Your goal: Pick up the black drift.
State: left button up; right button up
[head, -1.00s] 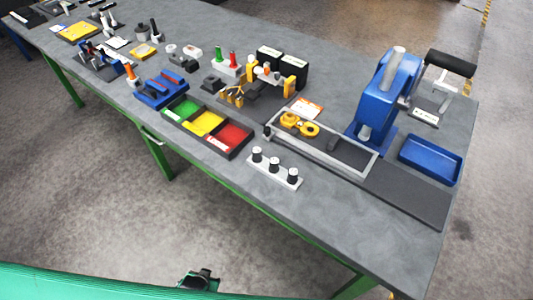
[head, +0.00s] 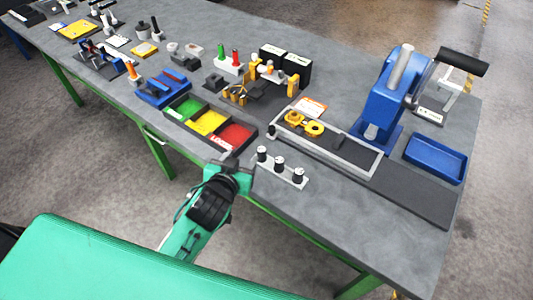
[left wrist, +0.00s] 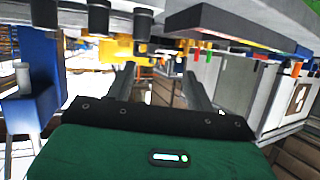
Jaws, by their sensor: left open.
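Three short black cylinders with pale tops stand upright in a light grey rack (head: 287,175) near the table's front edge. The middle one (head: 279,163) is among them; I cannot tell which piece in view is the black drift. My left gripper (head: 236,168) is at the table's front edge, just left of the rack and in front of the coloured tray. In the left wrist view its two fingers (left wrist: 160,85) are apart with nothing between them. That view appears upside down, with the black cylinders (left wrist: 98,17) at upper left. My right gripper is not in view.
A tray with green, yellow and red compartments (head: 236,134) lies behind the gripper. A grey-framed tray (head: 350,160) with yellow parts, a blue press (head: 385,98) and a blue bin (head: 435,157) stand right.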

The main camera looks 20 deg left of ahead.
pick_arm(q)
jog(key=w+d+r+m+t+h, duration=0.3)
jog(key=d+r+h, duration=0.25)
jog(key=r, duration=0.35)
jog(key=w+d+r+m+t+h, duration=0.3)
jog(key=d+r+h, duration=0.25)
jog(key=r, duration=0.25)
jog(key=s+d+r+m+g+h, duration=0.1)
jog(key=s+d+m+g+h, duration=0.2)
jog(key=d+m+g+h, duration=0.35)
jog(key=s+d+r+m+g+h, duration=0.1)
jog(key=s+d+m+g+h, duration=0.25)
jog(key=d+m+g, duration=0.6)
jog(key=g+y, duration=0.4)
jog(key=y, duration=1.7)
send_over(261, 149)
notch_tip(261, 149, down, 12)
jog(key=shift+n, duration=0.3)
notch_tip(261, 149, down, 8)
jog(key=p, duration=0.2)
jog(key=shift+r+p, duration=0.15)
jog(key=shift+p, duration=0.15)
jog(key=shift+f+p, duration=0.4)
notch_tip(261, 149, down, 4)
jog(key=shift+f+p, duration=0.1)
jog(key=shift+p, duration=1.05)
jog(key=shift+d+f, duration=0.1)
jog(key=shift+f, duration=0.2)
jog(key=c, duration=1.1)
